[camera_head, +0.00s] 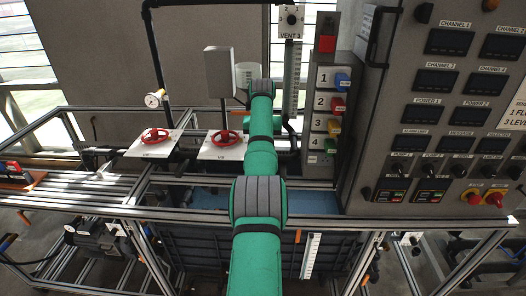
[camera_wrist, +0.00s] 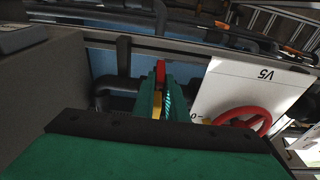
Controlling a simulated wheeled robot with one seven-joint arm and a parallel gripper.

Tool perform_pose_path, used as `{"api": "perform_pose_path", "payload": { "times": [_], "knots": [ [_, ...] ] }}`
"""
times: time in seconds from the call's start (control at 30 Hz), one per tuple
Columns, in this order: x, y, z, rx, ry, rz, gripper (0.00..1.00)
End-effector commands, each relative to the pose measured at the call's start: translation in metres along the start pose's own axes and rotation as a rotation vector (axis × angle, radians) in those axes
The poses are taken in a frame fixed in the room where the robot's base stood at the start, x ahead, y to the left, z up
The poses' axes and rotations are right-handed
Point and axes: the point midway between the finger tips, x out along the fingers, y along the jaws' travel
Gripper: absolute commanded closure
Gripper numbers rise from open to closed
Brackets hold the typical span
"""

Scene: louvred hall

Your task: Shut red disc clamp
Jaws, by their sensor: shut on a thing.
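My gripper (camera_wrist: 161,92) is in the wrist view, its green fingers close together around a small red part (camera_wrist: 160,70) at their tips. I take this red part to be the red disc clamp; a yellow piece (camera_wrist: 157,106) shows between the fingers nearer the palm. Most of the clamp is hidden by the fingers, so its position cannot be told. A black pipe (camera_wrist: 107,88) runs just left of the fingers. In the head view my arm hides the gripper's tips. A red lever (camera_head: 338,104) shows on the numbered panel, right of my arm.
The V5 plate (camera_wrist: 222,84) with its red handwheel (camera_wrist: 262,121) is close to the right of the fingers. Another red handwheel (camera_head: 156,137) is further left. A large control cabinet (camera_head: 395,150) stands at the right. A frame rail (camera_head: 120,211) crosses in front.

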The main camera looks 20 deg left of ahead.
Motion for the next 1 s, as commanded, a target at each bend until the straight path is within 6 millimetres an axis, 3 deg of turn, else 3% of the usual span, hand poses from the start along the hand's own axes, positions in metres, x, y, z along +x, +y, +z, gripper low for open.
{"api": "perform_pose_path", "payload": {
  "times": [0.03, 0.07, 0.1, 0.13, 0.43, 0.57, 1.0],
  "knots": [
    [0.002, 0.000, 0.000, 0.000, 0.000, 0.000, 1.00],
    [0.002, 0.000, 0.000, 0.000, 0.000, 0.000, 0.81],
    [0.002, 0.000, 0.000, 0.000, 0.000, 0.000, 0.71],
    [0.001, 0.000, 0.000, 0.000, 0.000, 0.000, 0.69],
    [-0.001, 0.000, 0.000, 0.000, 0.001, 0.000, 0.69],
    [-0.011, 0.000, -0.001, 0.000, 0.003, 0.000, 0.69],
    [-0.088, 0.000, -0.001, 0.000, 0.002, 0.000, 0.69]
  ]
}}
